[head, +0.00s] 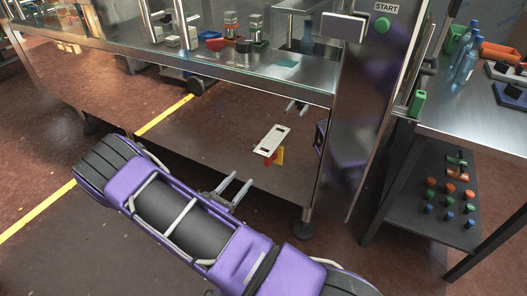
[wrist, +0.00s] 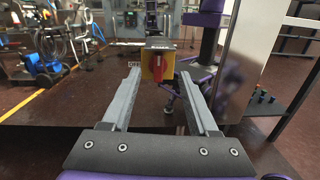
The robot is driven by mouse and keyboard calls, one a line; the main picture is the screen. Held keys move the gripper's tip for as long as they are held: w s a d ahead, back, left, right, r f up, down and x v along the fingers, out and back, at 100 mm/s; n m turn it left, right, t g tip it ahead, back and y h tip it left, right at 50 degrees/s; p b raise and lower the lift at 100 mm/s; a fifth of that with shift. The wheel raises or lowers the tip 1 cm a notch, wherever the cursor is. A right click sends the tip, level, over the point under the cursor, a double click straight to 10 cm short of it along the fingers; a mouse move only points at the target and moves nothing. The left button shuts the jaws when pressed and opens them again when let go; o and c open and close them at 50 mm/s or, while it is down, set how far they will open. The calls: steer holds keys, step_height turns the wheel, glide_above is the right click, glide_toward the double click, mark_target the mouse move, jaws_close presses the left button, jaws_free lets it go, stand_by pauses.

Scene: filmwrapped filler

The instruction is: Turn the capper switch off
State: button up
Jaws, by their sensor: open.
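The capper switch shows in the wrist view as a red handle (wrist: 157,66) on a yellow plate (wrist: 146,74), under a dark box top with a small unreadable label. The handle looks roughly upright.
A machine leg (head: 306,215) stands right of my gripper.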

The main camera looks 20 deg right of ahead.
steer(key=w+d+f+n+y+b, duration=0.1)
steer(key=w+d+f, duration=0.2)
steer(key=w+d, duration=0.6)
steer(key=d, duration=0.4)
steer(key=shift+w+d, duration=0.4)
steer(key=shift+f, duration=0.1)
jaws_close()
